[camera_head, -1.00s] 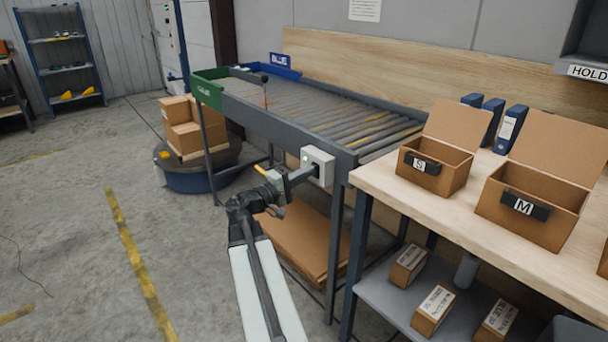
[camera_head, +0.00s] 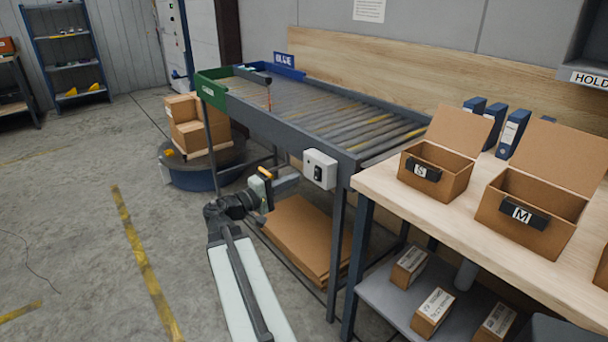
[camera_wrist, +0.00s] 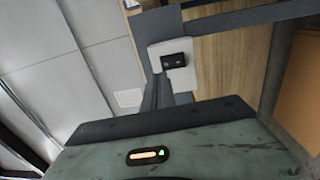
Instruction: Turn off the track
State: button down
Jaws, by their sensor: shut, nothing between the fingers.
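The track is a grey roller conveyor (camera_head: 262,122) along the back wall. A light grey switch box (camera_head: 320,169) with a dark switch (camera_head: 318,174) is fixed on its near end. The box also shows in the wrist view (camera_wrist: 185,80), with its dark switch (camera_wrist: 174,60) facing me. My gripper (camera_head: 294,182) is shut and empty, left of the box and apart from it in the head view. In the wrist view my fingers (camera_wrist: 158,92) show just below the box. I see no lit lamp on the box.
A wooden bench (camera_head: 385,194) with open cartons marked S (camera_head: 437,175) and M (camera_head: 525,215) stands to the right. Flat cardboard (camera_head: 300,236) lies under the conveyor. A round blue base with boxes (camera_head: 195,177) stands behind left. The floor at left is free.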

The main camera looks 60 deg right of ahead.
jog(key=v, duration=0.6)
jog(key=shift+w+a+r+p, duration=0.2)
jog(key=shift+a+r+p, duration=0.1)
jog(key=shift+r, duration=0.25)
jog(key=w+a+n+t, duration=0.1)
jog(key=w+a+t, duration=0.1)
jog(key=w+a, duration=0.35)
jog(key=w+a+f+n+t+y, duration=0.1)
jog(key=w+a+f+t+y, duration=0.2)
jog(key=a+f, duration=0.55)
jog(key=w+a+f+n+t+y, duration=0.2)
jog(key=w+a+f+y, duration=0.2)
jog(key=w+a+f, duration=0.4)
jog(key=s+a+f+y, duration=0.1)
jog(key=a+f+y, duration=0.25)
jog(key=a, duration=0.45)
jog(key=s+a+f+y, duration=0.15)
jog(key=a+y, duration=0.25)
jog(key=a, duration=0.5)
jog(key=a+f+y, duration=0.3)
jog(key=a, duration=0.5)
notch_tip(320, 180, up, 25)
jog(key=p, duration=2.5)
jog(key=shift+p, duration=0.35)
